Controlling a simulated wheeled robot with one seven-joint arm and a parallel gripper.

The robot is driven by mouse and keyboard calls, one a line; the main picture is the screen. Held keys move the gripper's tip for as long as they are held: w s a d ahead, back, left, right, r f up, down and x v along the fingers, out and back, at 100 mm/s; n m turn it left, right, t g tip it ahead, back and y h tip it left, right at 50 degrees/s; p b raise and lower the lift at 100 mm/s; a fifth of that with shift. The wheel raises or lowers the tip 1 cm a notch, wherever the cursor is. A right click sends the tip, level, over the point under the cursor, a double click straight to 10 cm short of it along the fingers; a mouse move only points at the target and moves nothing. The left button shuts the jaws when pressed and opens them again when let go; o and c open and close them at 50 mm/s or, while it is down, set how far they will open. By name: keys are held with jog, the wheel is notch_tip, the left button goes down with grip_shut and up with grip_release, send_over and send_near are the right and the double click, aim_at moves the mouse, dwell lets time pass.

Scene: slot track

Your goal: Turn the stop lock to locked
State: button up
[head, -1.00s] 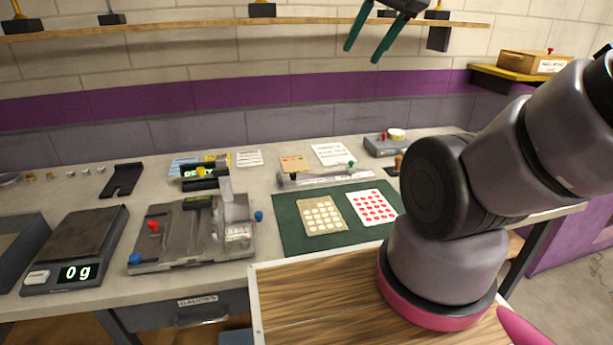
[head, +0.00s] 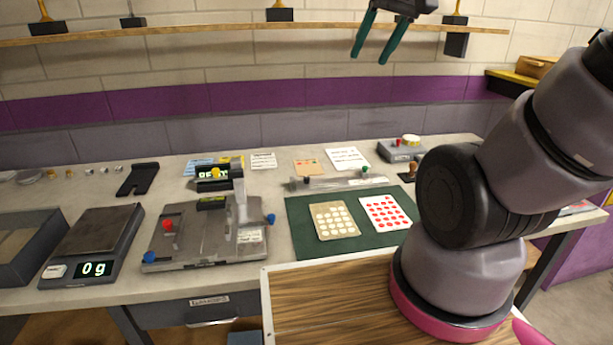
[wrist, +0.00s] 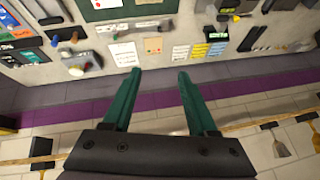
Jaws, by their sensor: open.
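A slim grey slot track (head: 335,183) lies along the back edge of the green mat. My gripper (head: 370,56) is open and empty, high above the back of the bench and far from both. Its spread fingers show in the wrist view (wrist: 159,72).
A scale (head: 93,248) reading 0 g and a dark tray (head: 28,250) stand at left. The green mat (head: 300,222) holds two dotted cards. A grey box (head: 398,152) stands at back right. A wooden shelf (head: 200,30) runs along the wall behind my gripper.

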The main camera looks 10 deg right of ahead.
jog(key=w+a+f+n+g, duration=0.15)
jog(key=w+f+n, duration=0.3)
jog(key=w, duration=0.45)
jog(key=n+g+h, duration=0.2)
jog(key=n+g, duration=0.3)
jog(key=n, duration=1)
send_over(307, 177)
notch_tip(307, 177, down, 28)
jog(key=r, duration=0.1)
notch_tip(307, 177, down, 10)
jog(key=shift+s+a+f, duration=0.1)
jog(key=shift+f, duration=0.15)
jog(key=shift+c, duration=0.2)
grip_shut()
